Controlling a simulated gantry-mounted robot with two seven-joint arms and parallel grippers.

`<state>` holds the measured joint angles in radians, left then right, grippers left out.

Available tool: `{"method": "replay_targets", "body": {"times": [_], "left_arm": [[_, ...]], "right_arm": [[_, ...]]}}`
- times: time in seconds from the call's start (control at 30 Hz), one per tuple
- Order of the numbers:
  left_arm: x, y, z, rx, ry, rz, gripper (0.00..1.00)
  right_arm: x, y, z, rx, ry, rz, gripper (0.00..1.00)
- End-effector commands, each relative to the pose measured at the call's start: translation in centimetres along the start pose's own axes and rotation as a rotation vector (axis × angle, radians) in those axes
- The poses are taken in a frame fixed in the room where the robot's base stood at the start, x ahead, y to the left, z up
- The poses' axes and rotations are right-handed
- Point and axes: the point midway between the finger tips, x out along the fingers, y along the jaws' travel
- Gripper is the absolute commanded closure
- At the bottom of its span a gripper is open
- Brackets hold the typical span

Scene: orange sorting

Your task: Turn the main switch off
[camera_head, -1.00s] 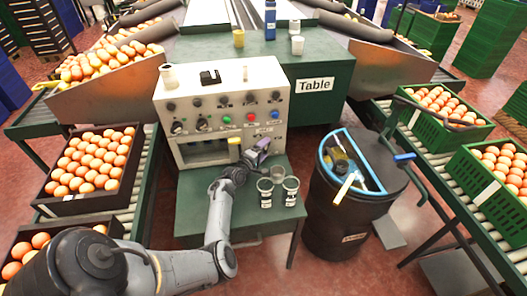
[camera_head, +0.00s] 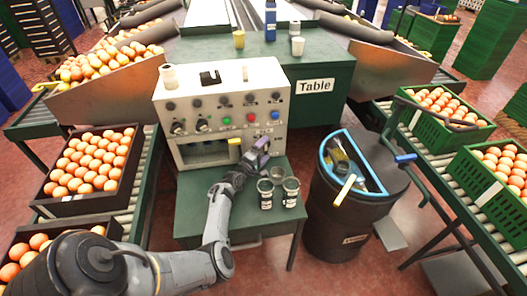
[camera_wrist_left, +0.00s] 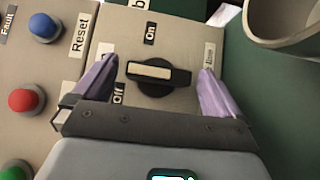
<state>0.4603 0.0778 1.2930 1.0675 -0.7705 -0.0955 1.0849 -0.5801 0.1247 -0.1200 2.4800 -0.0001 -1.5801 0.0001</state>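The main switch, a black rotary knob with a pale bar (camera_wrist_left: 150,70), shows in the left wrist view. Its bar lies nearly level with the picture. An "On" label is above it, an "Off" label at its lower left and a partly blurred label at its right. My left gripper (camera_wrist_left: 157,70) is open, with one purple finger on each side of the knob and a gap visible to each. In the head view my left gripper (camera_head: 260,150) is at the lower right of the white control box (camera_head: 222,80) and hides the switch. My right gripper is not in view.
A blue button (camera_wrist_left: 44,27) and red button (camera_wrist_left: 25,100) are left of the switch. Two jars (camera_head: 265,196) (camera_head: 290,193) stand just below the gripper on the green stand (camera_head: 190,205). A dark bin (camera_head: 335,215) stands to the right. Orange crates flank the area.

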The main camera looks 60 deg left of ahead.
Motion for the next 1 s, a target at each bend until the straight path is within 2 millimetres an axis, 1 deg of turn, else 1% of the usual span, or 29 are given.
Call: {"method": "replay_targets", "body": {"times": [0.23, 0.37, 0.47, 0.57, 0.6, 0.8, 0.9, 1.0], "left_arm": [[0.0, 0.1, 0.0, 0.001, -0.001, 0.0, 0.0], [0.0, 0.9, 0.0, 0.002, 0.0, 0.0, 0.0], [0.0, 2.2, 0.0, 0.003, 0.0, 0.002, 0.0], [0.1, 4.2, 0.1, 0.005, -0.001, 0.007, 0.0], [0.1, 5.2, 0.1, 0.005, -0.002, 0.012, 0.0], [0.0, 7.8, 4.2, 0.003, -0.007, 0.019, 0.0], [-0.3, 8.6, 6.1, 0.0, -0.005, 0.013, 0.0], [-0.5, 9.3, 7.8, 0.0, -0.004, 0.009, 0.0]], "right_arm": [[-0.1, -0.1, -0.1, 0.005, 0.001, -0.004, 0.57], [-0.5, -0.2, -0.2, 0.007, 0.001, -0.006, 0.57], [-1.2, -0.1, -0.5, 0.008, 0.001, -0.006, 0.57], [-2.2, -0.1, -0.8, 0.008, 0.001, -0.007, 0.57], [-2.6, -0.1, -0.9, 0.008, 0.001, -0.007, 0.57], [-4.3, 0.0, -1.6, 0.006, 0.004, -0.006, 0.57], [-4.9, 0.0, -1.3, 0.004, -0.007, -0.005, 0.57], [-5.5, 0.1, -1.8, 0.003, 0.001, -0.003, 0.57]]}}
